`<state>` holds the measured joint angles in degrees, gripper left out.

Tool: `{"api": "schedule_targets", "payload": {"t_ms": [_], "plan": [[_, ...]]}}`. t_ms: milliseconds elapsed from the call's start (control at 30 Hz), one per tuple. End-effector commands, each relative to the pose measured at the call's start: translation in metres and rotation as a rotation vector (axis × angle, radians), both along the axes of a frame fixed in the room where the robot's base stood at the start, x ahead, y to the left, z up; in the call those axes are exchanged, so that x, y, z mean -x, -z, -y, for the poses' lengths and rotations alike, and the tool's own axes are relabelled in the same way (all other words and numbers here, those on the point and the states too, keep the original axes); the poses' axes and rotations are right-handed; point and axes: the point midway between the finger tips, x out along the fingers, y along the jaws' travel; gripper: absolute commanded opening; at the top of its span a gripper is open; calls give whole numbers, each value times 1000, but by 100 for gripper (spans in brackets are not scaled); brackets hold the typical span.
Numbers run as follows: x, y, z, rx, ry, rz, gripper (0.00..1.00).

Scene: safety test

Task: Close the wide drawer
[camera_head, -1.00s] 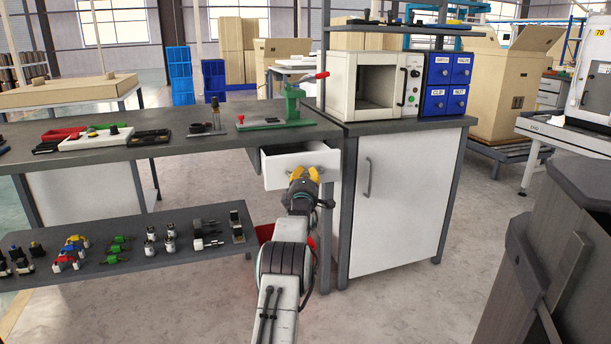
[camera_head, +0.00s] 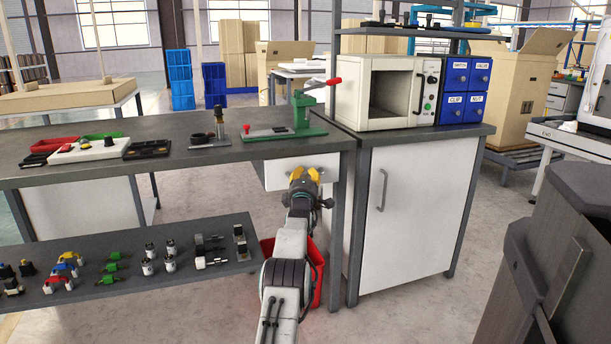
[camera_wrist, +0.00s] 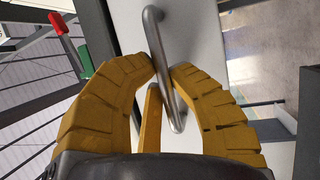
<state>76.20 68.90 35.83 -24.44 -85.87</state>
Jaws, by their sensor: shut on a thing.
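The wide drawer's white front (camera_head: 275,175) sits under the workbench top at its right end in the head view. No dark interior shows above it, and it looks flush or nearly flush with the bench; my gripper hides part of it. In the wrist view, the drawer's metal bar handle (camera_wrist: 158,50) stands off the white front. My gripper (camera_head: 305,173) is at the drawer front, with its yellow fingers (camera_wrist: 163,80) closed around the handle.
A red bin (camera_head: 318,285) stands on the floor below, beside my arm. The white cabinet (camera_head: 410,220) with an oven-like box (camera_head: 350,95) on top is close on the right. A lower shelf (camera_head: 130,275) with several small parts is on the left.

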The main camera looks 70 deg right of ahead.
Motion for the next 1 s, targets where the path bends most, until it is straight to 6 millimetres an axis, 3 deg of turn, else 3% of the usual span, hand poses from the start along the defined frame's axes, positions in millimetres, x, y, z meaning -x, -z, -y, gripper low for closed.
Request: {"api": "schedule_targets", "payload": {"t_ms": [267, 300, 600, 1000], "plan": [[-4, 1, -1, -3, -5, 2, 0], [-4, 1, -1, -3, -4, 1, 19], [-2, 0, 0, -1, -2, 0, 45], [-1, 0, -2, -1, -1, 1, 45]]}}
